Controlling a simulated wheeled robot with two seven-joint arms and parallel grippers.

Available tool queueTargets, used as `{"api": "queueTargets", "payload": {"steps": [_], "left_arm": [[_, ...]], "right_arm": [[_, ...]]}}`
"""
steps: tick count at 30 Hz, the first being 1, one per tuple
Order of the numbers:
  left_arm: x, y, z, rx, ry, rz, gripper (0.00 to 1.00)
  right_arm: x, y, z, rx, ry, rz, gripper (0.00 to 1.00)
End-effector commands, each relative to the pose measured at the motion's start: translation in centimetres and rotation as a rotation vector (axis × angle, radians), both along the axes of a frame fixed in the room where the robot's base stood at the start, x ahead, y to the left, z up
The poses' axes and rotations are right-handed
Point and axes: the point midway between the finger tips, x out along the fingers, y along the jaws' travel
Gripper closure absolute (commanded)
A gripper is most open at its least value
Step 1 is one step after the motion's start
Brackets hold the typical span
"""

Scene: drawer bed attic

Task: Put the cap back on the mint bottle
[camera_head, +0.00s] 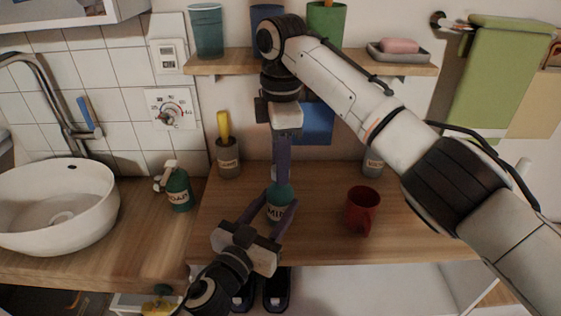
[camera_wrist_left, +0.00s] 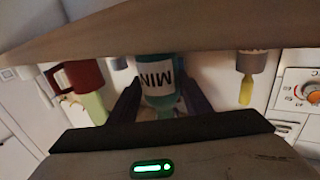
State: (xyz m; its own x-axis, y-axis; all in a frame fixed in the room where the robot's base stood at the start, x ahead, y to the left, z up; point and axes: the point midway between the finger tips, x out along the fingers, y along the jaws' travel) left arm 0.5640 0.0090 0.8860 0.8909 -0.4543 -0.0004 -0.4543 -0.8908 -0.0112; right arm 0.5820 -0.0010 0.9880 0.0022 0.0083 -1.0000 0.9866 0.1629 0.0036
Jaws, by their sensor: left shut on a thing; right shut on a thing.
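The teal mint bottle (camera_head: 278,207), with a pale label, stands upright on the wooden counter. My left gripper (camera_head: 281,198) is shut around it from the front. In the left wrist view, which is upside down, the bottle (camera_wrist_left: 157,72) sits between the two dark fingers. My right gripper (camera_head: 281,178) points down from above, its fingers just over the bottle's top. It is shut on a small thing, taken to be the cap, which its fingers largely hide. I cannot tell whether the cap touches the bottle neck.
A red mug (camera_head: 363,209) stands to the right of the bottle. A soap bottle (camera_head: 179,190) and a white basin (camera_head: 58,208) are to the left. A grey cup with a yellow-handled tool (camera_head: 228,160) stands behind. The shelf (camera_head: 230,64) with cups is above. Counter beside the mug is clear.

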Motion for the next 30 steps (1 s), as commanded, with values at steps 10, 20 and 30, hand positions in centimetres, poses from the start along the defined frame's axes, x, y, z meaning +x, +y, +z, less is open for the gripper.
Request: {"api": "queueTargets", "payload": {"steps": [10,20,30], "left_arm": [[-0.02,0.03,-0.15,0.001,0.003,0.001,1.0],[-0.01,0.05,-0.16,0.0,0.003,0.001,1.0],[0.0,0.06,-0.17,0.0,0.003,0.001,1.0]], "right_arm": [[-0.09,0.12,-0.08,0.004,0.009,-0.818,0.99],[-0.1,0.12,-0.16,0.005,0.015,-1.609,0.99],[-0.05,0.05,-0.19,0.008,0.018,-2.421,0.99]]}}
